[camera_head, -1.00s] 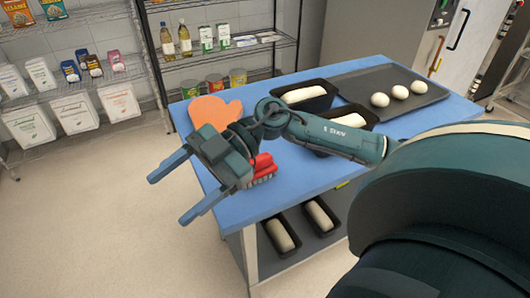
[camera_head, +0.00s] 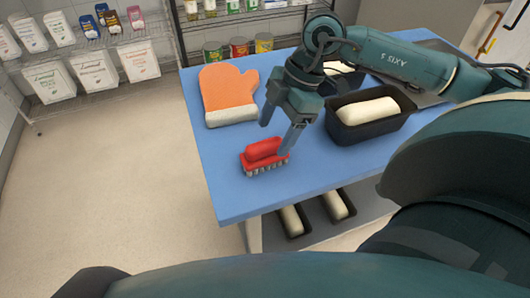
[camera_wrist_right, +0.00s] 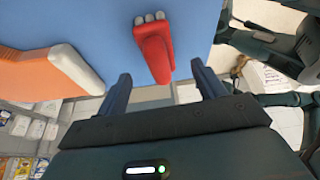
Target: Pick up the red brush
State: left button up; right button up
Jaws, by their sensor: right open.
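The red brush (camera_head: 264,152) lies on the blue table near its front left part, its pale bristles facing down. My right gripper (camera_head: 278,138) is open and sits just above and behind the brush, with one finger near its right end. In the right wrist view the brush (camera_wrist_right: 155,50) shows ahead of and between the open fingers (camera_wrist_right: 160,85), with no contact visible. My left gripper is not in view.
An orange oven mitt (camera_head: 228,90) lies left of my right gripper on the blue table (camera_head: 225,185). A black loaf pan with dough (camera_head: 370,115) stands to the right. Loaf pans (camera_head: 292,222) sit on the lower shelf. Wire shelves (camera_head: 130,50) stand behind.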

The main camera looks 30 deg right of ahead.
aim_at(266, 142)
jog(key=x, duration=0.6)
jog(key=shift+w+a+f, duration=0.1)
jog(key=shift+w+a, duration=0.05)
jog(key=shift+a, duration=0.3)
jog(key=c, duration=1.1)
notch_tip(266, 142, up, 10)
jog(key=shift+r+p, duration=0.1)
jog(key=shift+p, duration=0.3)
